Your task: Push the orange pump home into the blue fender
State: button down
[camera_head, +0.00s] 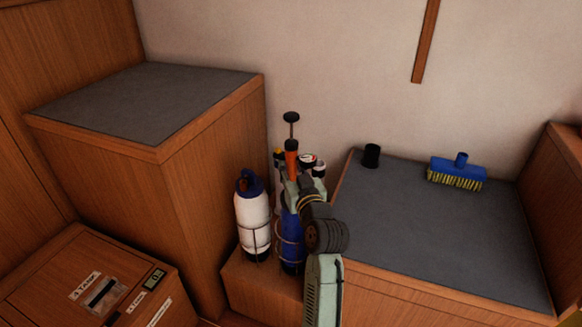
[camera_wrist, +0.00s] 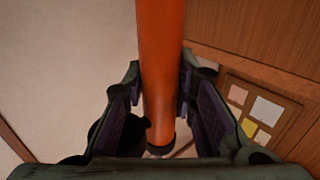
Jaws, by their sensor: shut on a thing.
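The orange pump (camera_head: 291,162) stands nearly upright above the blue fender (camera_head: 291,246), with its rod and black handle (camera_head: 291,117) drawn out at the top. My gripper (camera_head: 298,186) is shut on the orange barrel. In the wrist view the pump (camera_wrist: 161,50) lies between the two fingers of my gripper (camera_wrist: 160,82), with a dark end below. The blue fender stands upright in a wire holder, partly behind my wrist. My gripper hides where the pump's lower end meets the fender, so I cannot tell how deep it sits.
A white fender (camera_head: 253,218) with a blue top stands close on the left, in a wire holder. More bottle-like things crowd behind the pump. A grey-topped locker (camera_head: 440,240) at right bears a black cup (camera_head: 371,156) and a blue brush (camera_head: 457,172). A taller locker (camera_head: 150,100) rises at left.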

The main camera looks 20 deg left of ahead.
jog(key=shift+f+b, duration=0.4)
jog(key=shift+f, duration=0.1)
jog(key=c, duration=1.2)
grip_release()
jog(key=shift+s, duration=0.1)
jog(key=v, duration=1.2)
